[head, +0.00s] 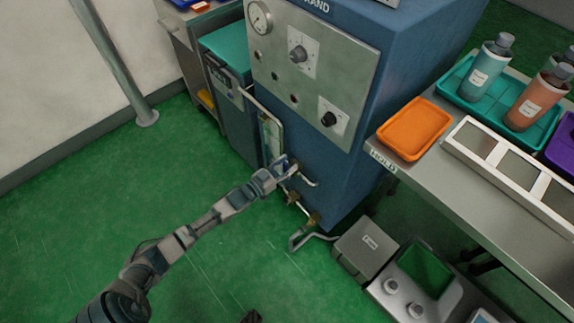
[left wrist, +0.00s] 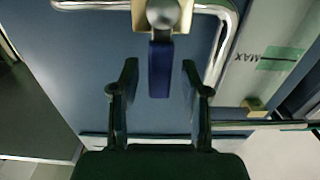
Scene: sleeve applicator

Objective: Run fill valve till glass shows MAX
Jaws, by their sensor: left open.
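The sight glass (head: 271,138) stands upright on the side of the blue machine. In the left wrist view the glass (left wrist: 250,85) carries a green band marked MAX (left wrist: 278,58); I cannot make out a liquid level. The fill valve has a blue lever (left wrist: 160,70) below a brass body (left wrist: 183,14). My left gripper (head: 283,168) is at the valve, low on the machine. In the left wrist view my left gripper (left wrist: 160,78) is open, with one finger on each side of the lever and gaps between. A dark shape at the head view's bottom edge may be my right gripper (head: 251,316).
The blue machine (head: 345,178) has a gauge (head: 259,17) and knobs on its panel. Bent pipes (head: 312,236) stick out below the valve. A bench (head: 450,205) with an orange tray (head: 414,128) and bottles stands at right. The green floor at left is clear.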

